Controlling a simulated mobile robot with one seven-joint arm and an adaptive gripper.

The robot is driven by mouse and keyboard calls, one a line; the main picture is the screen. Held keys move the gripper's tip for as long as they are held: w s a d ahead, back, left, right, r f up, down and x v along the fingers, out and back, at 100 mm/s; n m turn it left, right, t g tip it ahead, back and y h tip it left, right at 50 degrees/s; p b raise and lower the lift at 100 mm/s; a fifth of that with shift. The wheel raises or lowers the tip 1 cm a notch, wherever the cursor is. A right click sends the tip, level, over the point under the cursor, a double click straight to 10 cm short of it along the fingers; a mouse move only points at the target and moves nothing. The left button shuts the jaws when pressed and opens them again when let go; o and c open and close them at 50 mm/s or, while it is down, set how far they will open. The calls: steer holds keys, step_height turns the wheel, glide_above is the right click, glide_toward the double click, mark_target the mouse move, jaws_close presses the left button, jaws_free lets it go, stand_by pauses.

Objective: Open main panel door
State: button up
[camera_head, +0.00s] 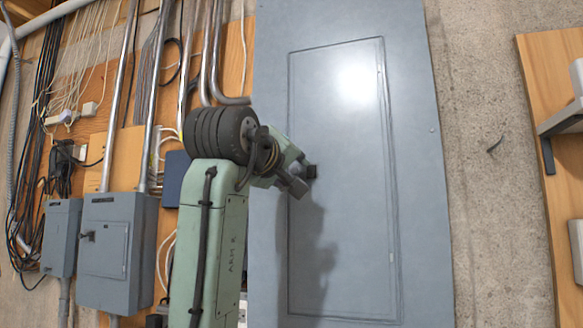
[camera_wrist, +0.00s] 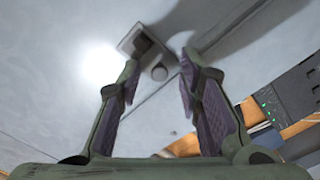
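The main panel is a tall grey metal cabinet with an inset door (camera_head: 345,230), and the door sits flush in its frame. A small dark latch (camera_head: 311,171) is at the door's left edge. In the wrist view the latch (camera_wrist: 148,48) shows as a squarish plate with a dark recess and a round knob beside it. My gripper (camera_head: 302,182) is at the latch in the head view. In the wrist view my gripper (camera_wrist: 157,72) has its two fingers apart, with the latch just beyond and between the tips. Whether a fingertip touches it I cannot tell.
Smaller grey boxes (camera_head: 118,250) with conduits and cables hang on the wooden board at left. Bare concrete wall (camera_head: 480,200) lies right of the panel, then a wooden board (camera_head: 550,110) with a bracket. A dark box with green lights (camera_wrist: 285,100) shows at right in the wrist view.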

steer(key=shift+c, duration=0.4)
jaws_close()
stand_by(0.4)
